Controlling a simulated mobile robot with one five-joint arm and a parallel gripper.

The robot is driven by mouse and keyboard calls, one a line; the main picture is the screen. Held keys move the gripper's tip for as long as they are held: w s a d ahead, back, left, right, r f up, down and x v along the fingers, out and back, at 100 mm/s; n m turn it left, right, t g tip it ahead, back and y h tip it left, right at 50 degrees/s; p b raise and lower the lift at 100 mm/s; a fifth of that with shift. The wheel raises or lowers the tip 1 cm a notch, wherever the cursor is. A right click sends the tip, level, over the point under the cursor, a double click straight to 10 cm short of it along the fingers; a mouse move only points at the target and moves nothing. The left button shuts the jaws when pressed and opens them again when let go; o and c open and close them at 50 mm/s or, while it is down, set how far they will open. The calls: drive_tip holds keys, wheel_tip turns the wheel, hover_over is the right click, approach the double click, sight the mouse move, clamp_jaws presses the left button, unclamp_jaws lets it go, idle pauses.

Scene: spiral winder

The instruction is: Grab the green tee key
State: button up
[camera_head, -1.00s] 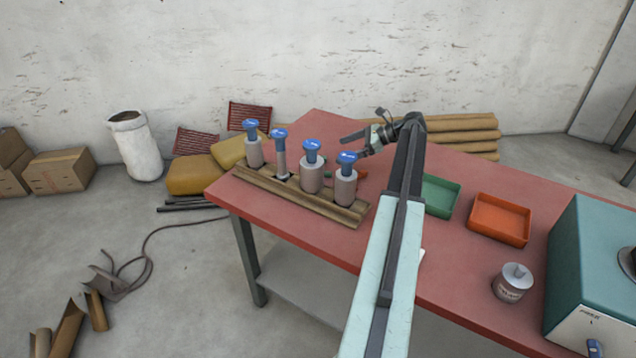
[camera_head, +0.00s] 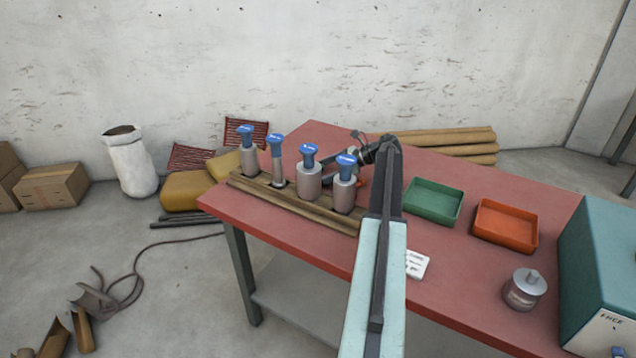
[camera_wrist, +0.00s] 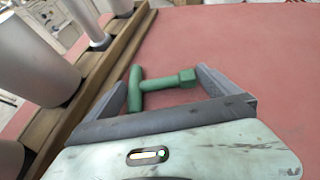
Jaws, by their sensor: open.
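The green tee key (camera_wrist: 160,84) lies on the red table top, seen in the wrist view just past the palm of my gripper. Its crossbar is toward the left finger and its shaft runs right, ending in a square head. My gripper (camera_wrist: 162,85) is open, with a finger on either side of the key. I cannot tell whether either finger touches it. In the head view my gripper is mostly hidden behind the blue-topped mandrels and my arm, and the key is hidden there.
A wooden rack (camera_head: 300,208) with several grey, blue-topped mandrels (camera_head: 309,175) stands left of my gripper. The teal machine (camera_head: 600,270) is farther right.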

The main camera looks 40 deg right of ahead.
drive_tip(key=shift+w, duration=0.15)
drive_tip(key=c, duration=1.1)
